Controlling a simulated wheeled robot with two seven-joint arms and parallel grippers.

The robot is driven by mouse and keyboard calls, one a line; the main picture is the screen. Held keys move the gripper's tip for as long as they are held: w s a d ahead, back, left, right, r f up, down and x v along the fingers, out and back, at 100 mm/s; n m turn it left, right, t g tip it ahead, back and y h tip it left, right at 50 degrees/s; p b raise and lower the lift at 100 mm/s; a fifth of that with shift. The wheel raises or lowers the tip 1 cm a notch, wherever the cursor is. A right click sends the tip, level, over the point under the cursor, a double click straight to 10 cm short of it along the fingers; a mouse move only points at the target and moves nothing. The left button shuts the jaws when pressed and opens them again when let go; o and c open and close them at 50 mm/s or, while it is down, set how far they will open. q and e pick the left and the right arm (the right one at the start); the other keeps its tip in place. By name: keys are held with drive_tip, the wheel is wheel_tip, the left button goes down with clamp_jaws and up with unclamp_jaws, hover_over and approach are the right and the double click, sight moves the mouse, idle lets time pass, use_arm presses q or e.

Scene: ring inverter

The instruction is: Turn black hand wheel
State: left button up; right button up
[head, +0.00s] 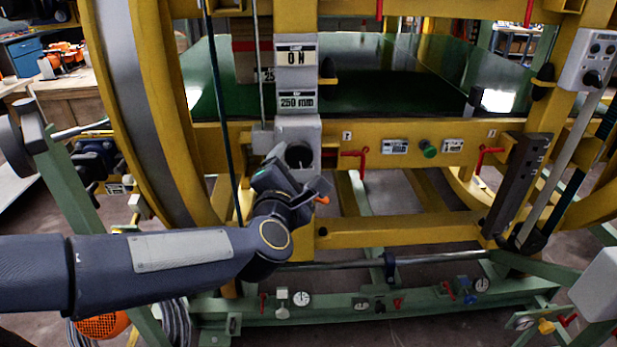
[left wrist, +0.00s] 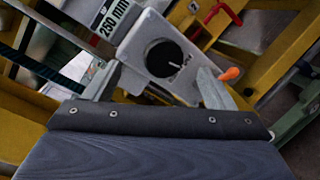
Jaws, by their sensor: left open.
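The black hand wheel (head: 299,155) is a dark round knob on the front of a grey box (head: 285,128), below the "250 mm" label. In the left wrist view the wheel (left wrist: 165,58) shows as a black disc with a small light mark. My left gripper (head: 297,176) is just below and in front of the wheel in the head view. In the left wrist view its two fingers (left wrist: 157,82) are spread wide with nothing between them. The wheel appears beyond and between the fingertips, and I see no contact. My right gripper is not in view.
An orange-tipped lever (left wrist: 230,74) is close to the right finger in the wrist view. A red handle (head: 355,155) is right of the wheel. A thin dark rod (head: 222,110) stands left of the grey box. Yellow beams (head: 400,228) frame the area.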

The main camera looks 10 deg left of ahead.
sight(299, 158)
use_arm(q)
drive_tip(key=w+n+y, duration=0.1)
drive_tip(key=w+n, duration=0.1)
drive_tip(key=w, duration=0.1)
drive_tip(key=w+a+f+n+y, duration=0.1)
drive_tip(key=w, duration=0.2)
drive_tip(key=w+f+n+y, duration=0.1)
drive_tip(key=w+n+y, duration=0.1)
drive_tip(key=w, duration=0.1)
drive_tip(key=shift+a+f+n+b, duration=0.1)
drive_tip(key=shift+a+n+b, duration=0.05)
drive_tip(key=shift+n+b, duration=0.2)
drive_tip(key=c, duration=1)
